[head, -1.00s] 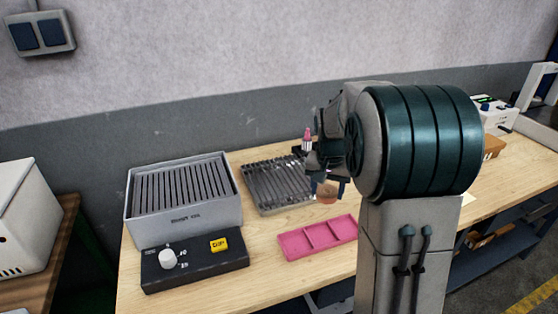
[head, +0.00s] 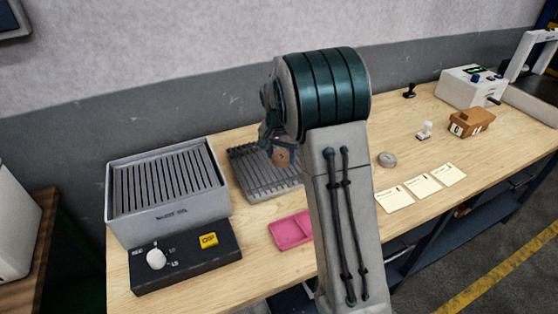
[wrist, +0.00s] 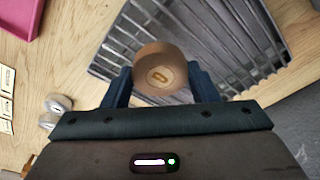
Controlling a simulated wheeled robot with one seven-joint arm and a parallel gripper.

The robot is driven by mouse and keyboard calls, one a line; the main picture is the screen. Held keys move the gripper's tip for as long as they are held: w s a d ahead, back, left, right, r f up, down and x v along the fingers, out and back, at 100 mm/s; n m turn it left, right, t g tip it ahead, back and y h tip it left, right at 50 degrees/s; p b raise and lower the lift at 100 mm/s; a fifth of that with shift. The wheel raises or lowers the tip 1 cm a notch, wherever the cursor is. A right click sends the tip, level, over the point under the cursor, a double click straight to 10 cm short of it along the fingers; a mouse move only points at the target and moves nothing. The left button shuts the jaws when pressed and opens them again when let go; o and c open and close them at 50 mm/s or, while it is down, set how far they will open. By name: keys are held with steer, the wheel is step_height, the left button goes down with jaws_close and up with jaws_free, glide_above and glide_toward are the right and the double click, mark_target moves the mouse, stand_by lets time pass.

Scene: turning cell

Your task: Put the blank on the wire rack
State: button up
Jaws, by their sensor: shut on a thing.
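The blank (head: 281,158) is a short round wooden piece with a mark on its end face. My gripper (wrist: 160,82) is shut on the blank, one finger on each side; the blank also shows in the wrist view (wrist: 160,66). The wire rack (head: 247,179) is a grey metal frame of parallel bars on the bench. In the head view the blank appears in front of the rack's right part. In the wrist view the rack (wrist: 228,42) lies beyond and right of the blank, seemingly below it. My arm hides the rack's right end.
A grey slatted box (head: 170,215) and a black control box (head: 187,257) stand left of the rack. A pink tray (head: 290,231) lies in front, partly behind my arm. Cards (head: 422,188), a grey disc (head: 387,159) and a brown box (head: 471,123) are to the right.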

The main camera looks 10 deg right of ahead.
mark_target(279, 172)
steer(key=shift+w+a+f, duration=0.15)
steer(key=shift+w+a, duration=0.05)
steer(key=shift+f, duration=0.3)
steer(key=shift+f+p, duration=0.55)
steer(key=shift+f, duration=1.15)
steer(key=shift+f, duration=0.15)
steer(key=o, duration=1.2)
steer(key=shift+c, duration=0.2)
